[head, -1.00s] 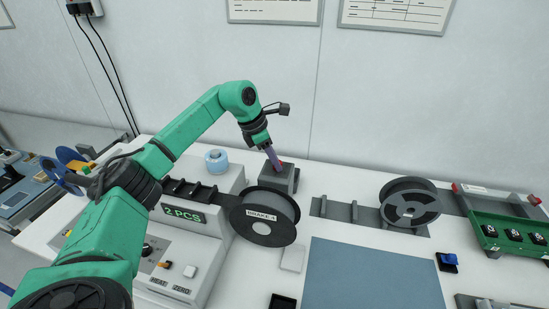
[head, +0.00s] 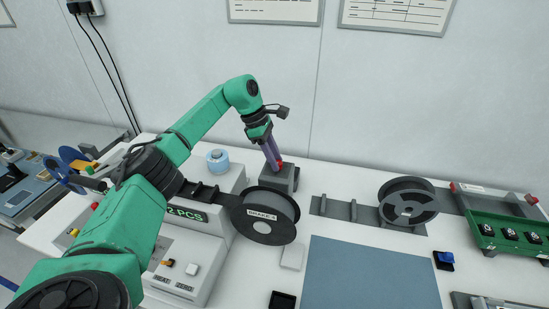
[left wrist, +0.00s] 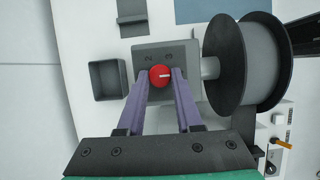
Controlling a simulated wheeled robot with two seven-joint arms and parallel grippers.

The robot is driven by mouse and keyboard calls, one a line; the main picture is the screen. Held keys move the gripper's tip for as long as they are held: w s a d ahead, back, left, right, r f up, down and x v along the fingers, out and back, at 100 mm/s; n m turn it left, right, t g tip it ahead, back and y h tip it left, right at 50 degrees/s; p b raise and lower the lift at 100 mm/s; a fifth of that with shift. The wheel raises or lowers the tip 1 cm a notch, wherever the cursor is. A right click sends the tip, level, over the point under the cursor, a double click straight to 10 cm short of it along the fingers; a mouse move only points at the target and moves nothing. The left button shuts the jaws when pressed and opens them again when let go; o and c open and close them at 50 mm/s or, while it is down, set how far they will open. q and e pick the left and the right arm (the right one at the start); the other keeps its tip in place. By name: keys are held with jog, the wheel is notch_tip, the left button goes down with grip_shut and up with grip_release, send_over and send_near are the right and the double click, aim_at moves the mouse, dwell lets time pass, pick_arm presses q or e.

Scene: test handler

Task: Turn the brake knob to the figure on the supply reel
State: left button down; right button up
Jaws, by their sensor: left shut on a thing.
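The red brake knob (left wrist: 160,76) sits on a grey block (left wrist: 152,50) beside the supply reel. Its white pointer mark points right in the left wrist view, and small figures on the block above it are hard to read. The grey block also shows in the head view (head: 284,180). The dark supply reel (head: 266,232) carries a white label that seems to read BRAKE 4 (head: 262,216). It shows at the right of the left wrist view (left wrist: 252,62). My left gripper (head: 277,166) has its purple fingers closed on both sides of the knob. My right gripper is out of view.
A second reel (head: 409,201) stands on a rail to the right. A blue mat (head: 372,275) lies in front. A green tray (head: 510,238) is at the far right.

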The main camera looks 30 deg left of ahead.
pick_arm(q)
jog(key=c, duration=0.6)
grip_release()
jog(key=shift+d, duration=0.1)
jog(key=b+v, duration=0.2)
jog(key=v, duration=0.3)
jog(key=shift+w+a+r, duration=0.1)
jog(key=shift+a+r, duration=0.1)
jog(key=shift+r, duration=0.05)
jog(key=v, duration=0.9)
jog(key=shift+d+p, duration=0.1)
jog(key=shift+p, duration=0.3)
jog(key=shift+f, duration=0.1)
